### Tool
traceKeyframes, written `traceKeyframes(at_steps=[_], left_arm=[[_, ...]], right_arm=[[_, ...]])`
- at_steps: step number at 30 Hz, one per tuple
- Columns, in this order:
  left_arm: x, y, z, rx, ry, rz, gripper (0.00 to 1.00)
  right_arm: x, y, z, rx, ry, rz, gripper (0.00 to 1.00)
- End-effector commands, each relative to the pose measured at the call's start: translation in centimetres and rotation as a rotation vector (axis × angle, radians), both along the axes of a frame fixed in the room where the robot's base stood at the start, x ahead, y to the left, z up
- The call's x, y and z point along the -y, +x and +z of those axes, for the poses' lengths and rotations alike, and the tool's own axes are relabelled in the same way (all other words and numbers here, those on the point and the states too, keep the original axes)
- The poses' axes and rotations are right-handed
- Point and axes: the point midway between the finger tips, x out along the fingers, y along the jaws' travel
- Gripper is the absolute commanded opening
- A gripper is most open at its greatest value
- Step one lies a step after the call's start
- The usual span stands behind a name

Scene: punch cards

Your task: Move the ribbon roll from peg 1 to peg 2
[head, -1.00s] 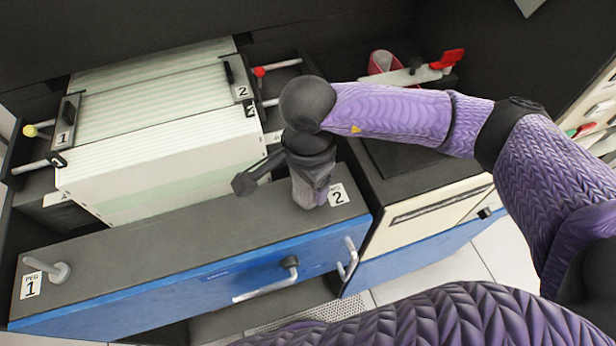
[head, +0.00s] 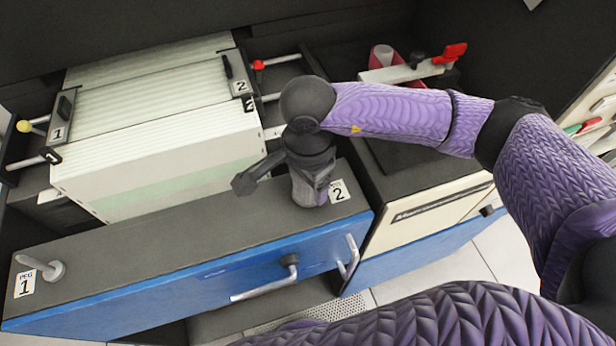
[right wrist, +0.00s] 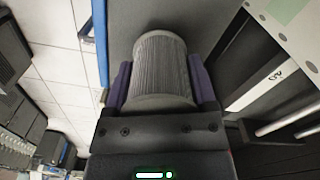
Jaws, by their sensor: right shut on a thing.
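The ribbon roll (right wrist: 162,68) is a grey ribbed cylinder between the two purple fingers of my right gripper (right wrist: 160,88) in the right wrist view. In the head view, my right gripper (head: 309,192) points down at the drawer's top ledge, just left of the peg 2 label (head: 340,191). It is shut on the roll. The peg 2 post is hidden, so I cannot tell whether the roll is around it or above it. Peg 1 (head: 53,269) is a bare pale post at the ledge's left end, beside its label (head: 25,284). My left gripper is not in view.
The dark ledge (head: 180,235) between the pegs is clear. Behind it stands a block of pale cards (head: 160,155) with rods and numbered dividers. A blue drawer front with handles (head: 265,284) is below. A red-handled part (head: 449,54) lies at the back right.

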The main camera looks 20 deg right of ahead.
Motion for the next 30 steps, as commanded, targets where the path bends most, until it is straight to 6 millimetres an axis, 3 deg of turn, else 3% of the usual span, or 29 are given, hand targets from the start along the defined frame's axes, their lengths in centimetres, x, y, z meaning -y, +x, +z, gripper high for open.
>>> traceKeyframes(at_steps=[12, 13, 16, 24, 30], left_arm=[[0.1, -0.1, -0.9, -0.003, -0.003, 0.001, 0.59], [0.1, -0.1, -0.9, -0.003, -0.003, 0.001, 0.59], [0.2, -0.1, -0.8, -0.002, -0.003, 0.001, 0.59], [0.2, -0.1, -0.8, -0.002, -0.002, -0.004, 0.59], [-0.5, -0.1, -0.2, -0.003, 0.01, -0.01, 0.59]], right_arm=[[0.0, 0.0, -0.9, 0.0, 0.0, 0.0, 0.07], [0.0, 0.0, -0.8, 0.0, 0.0, 0.0, 0.79], [0.0, 0.0, -0.7, 0.0, 0.0, 0.0, 1.0], [0.0, 0.0, -0.8, 0.0, 0.0, 0.0, 1.0], [0.0, 0.1, 4.2, 0.006, 0.001, 0.0, 1.0]])
